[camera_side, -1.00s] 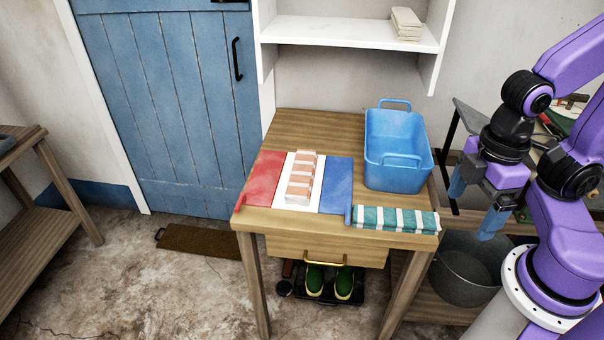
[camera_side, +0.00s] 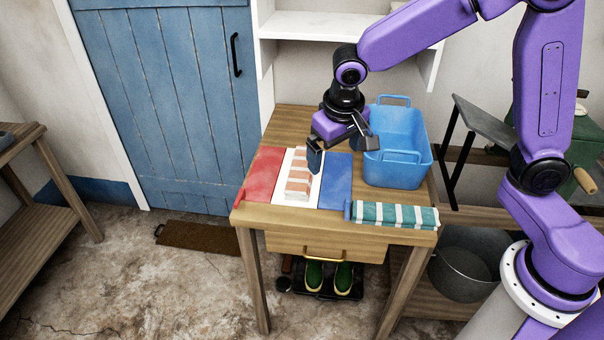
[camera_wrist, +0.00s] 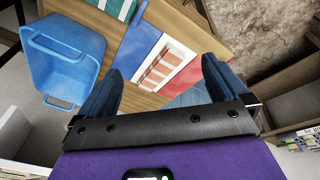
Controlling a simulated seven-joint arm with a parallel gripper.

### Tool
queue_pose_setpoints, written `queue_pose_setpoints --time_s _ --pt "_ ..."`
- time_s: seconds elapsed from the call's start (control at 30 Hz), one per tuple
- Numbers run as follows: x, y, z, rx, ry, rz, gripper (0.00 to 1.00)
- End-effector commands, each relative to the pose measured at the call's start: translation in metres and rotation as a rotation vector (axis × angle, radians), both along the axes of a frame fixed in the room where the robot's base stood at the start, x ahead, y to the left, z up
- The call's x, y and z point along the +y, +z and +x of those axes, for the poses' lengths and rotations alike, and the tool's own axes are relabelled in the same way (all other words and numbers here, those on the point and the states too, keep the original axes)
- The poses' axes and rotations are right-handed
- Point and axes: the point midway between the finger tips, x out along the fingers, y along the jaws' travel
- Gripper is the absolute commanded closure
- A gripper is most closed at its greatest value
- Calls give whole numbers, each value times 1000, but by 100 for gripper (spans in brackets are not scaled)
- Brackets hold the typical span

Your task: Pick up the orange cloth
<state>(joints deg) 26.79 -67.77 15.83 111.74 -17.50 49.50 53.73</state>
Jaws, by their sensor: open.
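The orange cloth (camera_side: 298,186), folded and striped orange and white, lies on the white panel (camera_side: 283,200) between a red panel (camera_side: 262,174) and a blue panel (camera_side: 336,182) on the wooden table. My gripper (camera_side: 342,150) is open and empty above the table, just right of the cloth's far end; its near finger hides part of the cloth. In the wrist view the orange cloth (camera_wrist: 160,71) shows whole between the two open fingers, beyond their tips and apart from them.
A blue basin (camera_side: 397,160) stands at the table's back right, close to my gripper. A teal-and-white striped cloth (camera_side: 394,215) lies along the front right edge. A shelf (camera_side: 305,27) hangs behind. Bare wood (camera_side: 298,124) lies behind the panels.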

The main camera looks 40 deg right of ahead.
Motion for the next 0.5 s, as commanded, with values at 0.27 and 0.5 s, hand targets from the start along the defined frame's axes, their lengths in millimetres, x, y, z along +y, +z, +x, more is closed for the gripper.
queue_pose_setpoints --time_s 0.27,0.5 --pt "-7 -34 106 -131 -467 16 0" --pt "-22 -53 152 -208 -697 32 0"
